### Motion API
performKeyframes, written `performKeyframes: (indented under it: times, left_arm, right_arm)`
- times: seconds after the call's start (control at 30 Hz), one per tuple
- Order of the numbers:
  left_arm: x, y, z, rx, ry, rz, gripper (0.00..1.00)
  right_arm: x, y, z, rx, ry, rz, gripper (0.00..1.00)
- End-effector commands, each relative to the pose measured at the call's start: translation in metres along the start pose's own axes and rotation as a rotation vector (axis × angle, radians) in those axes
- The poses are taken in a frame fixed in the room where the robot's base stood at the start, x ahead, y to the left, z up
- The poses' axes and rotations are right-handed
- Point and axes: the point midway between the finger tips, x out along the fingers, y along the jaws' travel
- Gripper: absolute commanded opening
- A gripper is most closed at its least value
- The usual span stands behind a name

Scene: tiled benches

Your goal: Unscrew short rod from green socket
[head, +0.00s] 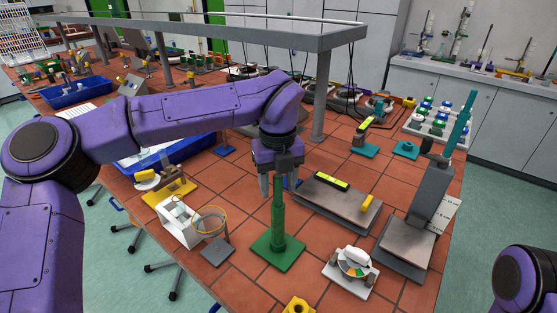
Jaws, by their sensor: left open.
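The green socket (278,254) stands upright on the tiled bench, a square base plate with a green tube on it. A narrower green rod (278,205) rises upright from the tube; I cannot tell exactly where rod and tube meet. My left gripper (278,188) points straight down over the rod, its two grey fingers apart on either side of the rod's upper end. The rod's top is partly hidden by the gripper. I cannot tell whether the fingers touch it. My right gripper is out of view; only part of my right arm shows at the bottom right.
A white holder with a yellow ring (207,222) stands left of the socket. A white dial instrument (353,268) stands to its right, with a grey plate (335,205) behind. A tilted grey stand (430,200) is at the right. A grey overhead frame (320,95) spans the bench.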

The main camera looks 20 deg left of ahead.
Motion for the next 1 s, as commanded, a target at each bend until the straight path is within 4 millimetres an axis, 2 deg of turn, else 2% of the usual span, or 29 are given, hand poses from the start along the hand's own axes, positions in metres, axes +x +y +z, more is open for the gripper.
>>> performKeyframes:
  times: [0.17,0.4,0.57,0.63,0.67,0.7,0.73,0.87,1.0]
  left_arm:
    - [0.014,0.001,0.0,-0.001,0.002,0.0,0.53]
    - [0.015,0.001,0.0,-0.001,0.001,0.0,0.53]
    - [0.015,0.001,0.0,-0.001,0.001,0.0,0.01]
    - [0.015,0.001,0.0,-0.001,0.001,0.0,0.0]
    - [0.015,0.001,0.0,-0.001,0.0,0.0,0.16]
    - [0.015,0.001,0.0,-0.001,0.0,-0.001,0.03]
    - [0.015,0.001,0.0,-0.001,0.0,-0.001,0.0]
    - [0.017,0.0,0.0,-0.017,0.0,-0.001,0.0]
    - [0.022,0.0,0.0,-0.151,-0.002,-0.002,0.0]
  right_arm:
    - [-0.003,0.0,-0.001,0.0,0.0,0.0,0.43]
    - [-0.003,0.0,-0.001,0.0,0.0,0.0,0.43]
    - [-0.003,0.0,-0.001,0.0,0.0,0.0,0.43]
    - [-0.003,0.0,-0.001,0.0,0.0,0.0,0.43]
    - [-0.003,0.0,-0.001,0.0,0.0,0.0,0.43]
    - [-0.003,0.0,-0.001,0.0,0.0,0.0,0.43]
    - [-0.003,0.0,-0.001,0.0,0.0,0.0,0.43]
    - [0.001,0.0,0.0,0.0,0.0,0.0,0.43]
    - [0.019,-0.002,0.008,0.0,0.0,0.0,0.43]
